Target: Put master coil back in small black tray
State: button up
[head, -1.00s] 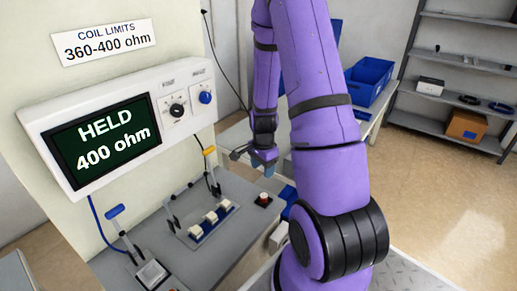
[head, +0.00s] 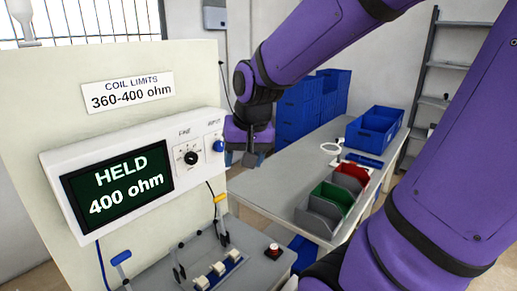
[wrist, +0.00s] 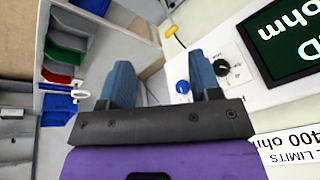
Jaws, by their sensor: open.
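A small round red-and-white piece (head: 273,246) sits on a small black square base (head: 273,254) at the right end of the grey bench. It looks like the coil in its small black tray, but it is too small to be sure. My gripper (head: 243,158) is up beside the right end of the meter panel, above and apart from that piece. In the wrist view my gripper (wrist: 162,82) has its two blue fingers spread with nothing between them. I cannot make out the coil or black tray in the wrist view.
The meter (head: 120,187) reads HELD 400 ohm; its blue knob (head: 218,146) is close to my gripper. Grey, green (head: 333,197) and red bins and a blue crate (head: 374,131) are on the side table.

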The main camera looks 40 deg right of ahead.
jog(key=s+a+r+n, duration=0.2)
jog(key=s+r+n, duration=0.1)
jog(key=s, duration=0.2)
jog(key=s+a+r+n+t, duration=0.1)
jog(key=s+a+r+n, duration=0.1)
jog(key=s, duration=0.3)
jog(key=shift+a+r+n+t, duration=0.3)
jog(key=shift+a+r+n, duration=0.1)
jog(key=shift+r, duration=0.5)
